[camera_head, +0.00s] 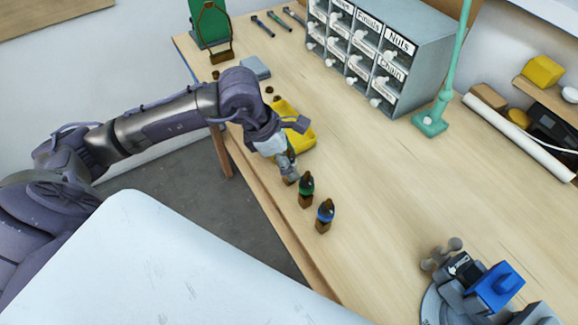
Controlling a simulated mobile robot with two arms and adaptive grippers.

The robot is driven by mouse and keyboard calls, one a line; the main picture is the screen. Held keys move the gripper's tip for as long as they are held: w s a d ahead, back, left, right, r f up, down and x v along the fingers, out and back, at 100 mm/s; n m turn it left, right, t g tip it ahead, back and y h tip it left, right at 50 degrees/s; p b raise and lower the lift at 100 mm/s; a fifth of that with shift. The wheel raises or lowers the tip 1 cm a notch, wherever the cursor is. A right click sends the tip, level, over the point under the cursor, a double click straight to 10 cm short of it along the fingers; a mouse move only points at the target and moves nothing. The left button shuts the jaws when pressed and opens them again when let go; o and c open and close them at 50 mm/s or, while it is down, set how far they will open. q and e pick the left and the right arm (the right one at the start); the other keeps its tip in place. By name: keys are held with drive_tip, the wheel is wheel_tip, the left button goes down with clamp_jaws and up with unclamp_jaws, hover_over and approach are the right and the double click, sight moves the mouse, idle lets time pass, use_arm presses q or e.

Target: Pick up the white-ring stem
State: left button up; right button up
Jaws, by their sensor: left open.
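My left gripper (288,166) is open and points down at the near left edge of the wooden bench. It is at the far end of a short row of small stems on brown blocks. A green-ringed stem (306,186) and a blue-ringed stem (325,212) stand upright beside it, nearer to me. The white-ring stem cannot be made out; the gripper covers the spot beyond the green one. I cannot tell whether the fingers are around anything there. My right gripper is not in view.
A yellow tray (304,137) lies just behind my left gripper. A grey drawer cabinet (425,65) and a green lamp stand (430,122) stand at the back. A device with a blue block (496,287) is at lower right. The bench middle (420,180) is clear.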

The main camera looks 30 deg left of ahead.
use_arm(q)
drive_tip(key=shift+f, duration=0.25)
clamp_jaws()
drive_tip(key=shift+r, duration=0.1)
drive_tip(key=shift+w, duration=0.1)
